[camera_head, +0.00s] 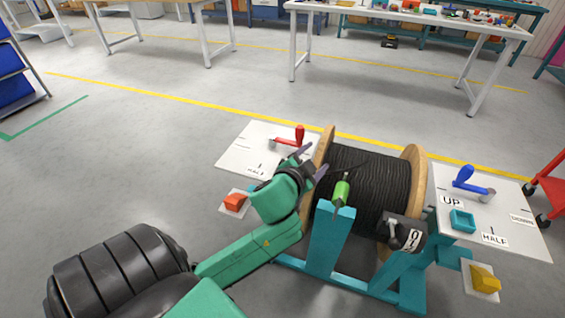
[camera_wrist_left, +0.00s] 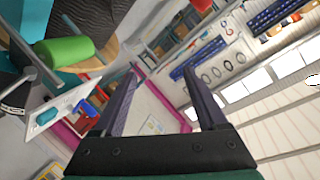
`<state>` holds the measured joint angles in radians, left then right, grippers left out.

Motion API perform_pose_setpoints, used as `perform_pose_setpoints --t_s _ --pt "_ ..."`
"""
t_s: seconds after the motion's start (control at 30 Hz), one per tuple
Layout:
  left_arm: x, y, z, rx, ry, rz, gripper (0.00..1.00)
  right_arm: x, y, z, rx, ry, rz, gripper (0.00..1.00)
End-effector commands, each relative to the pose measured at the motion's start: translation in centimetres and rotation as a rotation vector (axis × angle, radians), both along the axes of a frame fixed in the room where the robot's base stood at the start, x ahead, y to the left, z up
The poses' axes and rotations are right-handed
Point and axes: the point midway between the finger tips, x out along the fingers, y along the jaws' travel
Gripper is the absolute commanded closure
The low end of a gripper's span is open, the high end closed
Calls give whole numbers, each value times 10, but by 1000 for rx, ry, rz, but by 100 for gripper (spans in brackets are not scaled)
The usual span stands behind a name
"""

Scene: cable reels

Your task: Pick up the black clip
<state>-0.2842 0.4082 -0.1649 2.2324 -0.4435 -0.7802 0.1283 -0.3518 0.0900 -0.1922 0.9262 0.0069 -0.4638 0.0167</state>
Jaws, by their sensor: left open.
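My left gripper (camera_head: 313,162) is beside the left wooden flange (camera_head: 322,150) of the cable reel, its dark fingers apart. In the left wrist view the two fingers (camera_wrist_left: 160,76) are spread with nothing between them. The reel carries wound black cable (camera_head: 368,180). A green cylinder-shaped piece (camera_head: 341,190) sits at the front of the reel, right of the gripper; a green cylinder (camera_wrist_left: 66,50) also shows at the upper left of the left wrist view. I cannot make out the black clip with certainty. My right gripper is not in view.
The reel rests in a teal stand (camera_head: 328,240). A black block with a knob (camera_head: 397,233) is at its front right. White panels with a red lever (camera_head: 290,137) and a blue lever (camera_head: 470,180) flank it. Orange (camera_head: 235,202) and yellow (camera_head: 484,278) pieces lie low.

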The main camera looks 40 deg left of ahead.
Motion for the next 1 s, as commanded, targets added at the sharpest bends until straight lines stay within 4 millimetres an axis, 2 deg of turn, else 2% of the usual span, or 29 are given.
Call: perform_pose_setpoints --t_s 0.03,0.1,0.17,0.2,0.27,0.3,0.37,0.4,0.47,0.53,0.57,0.6,0.7,0.77,0.8,0.83,0.93,1.0 --pt "13 -8 34 75 -114 -59 25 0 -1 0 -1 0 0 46" --pt "26 -25 79 188 -268 -157 25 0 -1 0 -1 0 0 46" --pt "31 -46 114 300 -394 -257 25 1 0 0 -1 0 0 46" --pt "32 -62 134 382 -473 -336 25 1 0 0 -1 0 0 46" --pt "28 -92 160 524 -582 -476 25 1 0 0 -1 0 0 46" --pt "23 -114 170 635 -643 -586 25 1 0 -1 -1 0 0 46" --pt "13 -145 172 830 -699 -777 25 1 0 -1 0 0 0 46" --pt "6 -160 162 979 -700 -923 25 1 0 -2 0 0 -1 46" --pt "-1 -165 130 1218 -615 -1151 25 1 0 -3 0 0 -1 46" --pt "-3 -131 85 1471 -373 -1383 25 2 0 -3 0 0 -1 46" --pt "-3 -105 69 1556 -232 -1456 25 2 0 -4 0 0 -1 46" --pt "-5 -65 54 1638 -29 -1526 25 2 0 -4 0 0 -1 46" --pt "-18 32 44 1713 446 -1580 25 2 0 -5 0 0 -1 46" --pt "-29 71 48 1705 639 -1573 25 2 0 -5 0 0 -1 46" --pt "-35 87 50 1692 722 -1565 25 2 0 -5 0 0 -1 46" --pt "-38 95 50 1687 764 -1561 25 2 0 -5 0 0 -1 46" --pt "-38 104 39 1675 809 -1560 25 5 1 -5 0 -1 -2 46" --pt "-32 105 23 1673 804 -1564 25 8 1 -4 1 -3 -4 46"
